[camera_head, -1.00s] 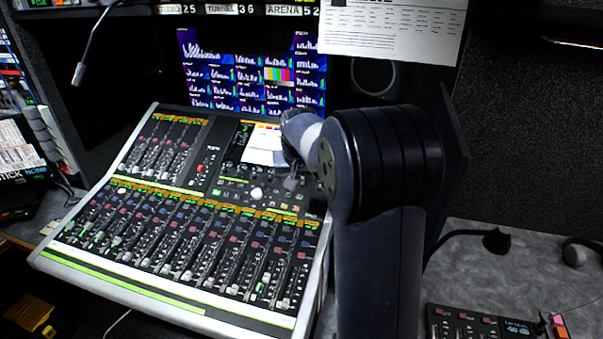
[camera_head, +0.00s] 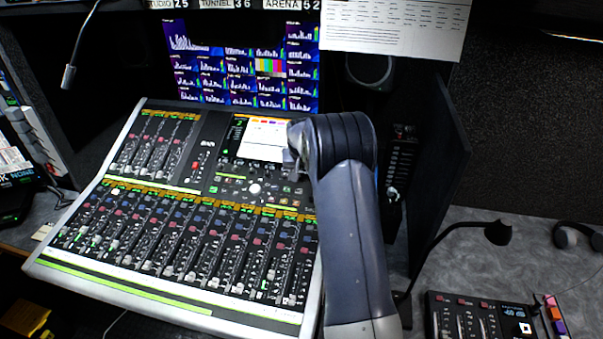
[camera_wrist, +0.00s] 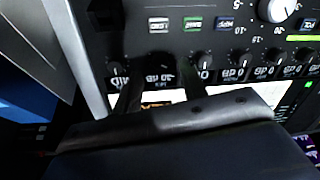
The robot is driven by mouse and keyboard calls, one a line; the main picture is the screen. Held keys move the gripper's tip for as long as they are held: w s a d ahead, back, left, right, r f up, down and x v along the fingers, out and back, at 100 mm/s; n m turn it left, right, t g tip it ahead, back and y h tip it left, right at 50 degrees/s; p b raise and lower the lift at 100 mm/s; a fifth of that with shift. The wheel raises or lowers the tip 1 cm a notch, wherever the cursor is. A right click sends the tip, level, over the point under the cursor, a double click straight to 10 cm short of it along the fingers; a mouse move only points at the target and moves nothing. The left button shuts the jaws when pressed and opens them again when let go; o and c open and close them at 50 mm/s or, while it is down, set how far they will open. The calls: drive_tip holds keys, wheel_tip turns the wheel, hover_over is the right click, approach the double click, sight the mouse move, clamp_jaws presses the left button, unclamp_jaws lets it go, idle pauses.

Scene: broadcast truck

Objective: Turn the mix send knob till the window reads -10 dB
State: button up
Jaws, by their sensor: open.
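The wrist view looks upside down onto the mixing console, which also shows in the head view (camera_head: 205,150). A row of small knobs (camera_wrist: 203,57), each with a small dB window, runs along the panel beside the bright screen. My gripper (camera_wrist: 162,75) is open, its dark fingers straddling one knob position near the row's end. The window between them (camera_wrist: 158,76) seems to read about 20 dB; any sign is unclear. The knob there is dark and hard to make out, and I cannot tell whether the fingers touch it. No mix send label is readable. My arm hides the fingers in the head view.
A large white knob (camera_wrist: 278,10) with a dB scale is near the row. The console screen (camera_head: 265,140), several faders and a gooseneck microphone (camera_head: 497,232) surround my arm. A smaller control box (camera_head: 475,315) sits at lower right. Grey desktop there is partly clear.

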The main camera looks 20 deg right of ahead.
sight(301, 178)
drive_tip(key=shift+x, duration=1.3)
clamp_jaws()
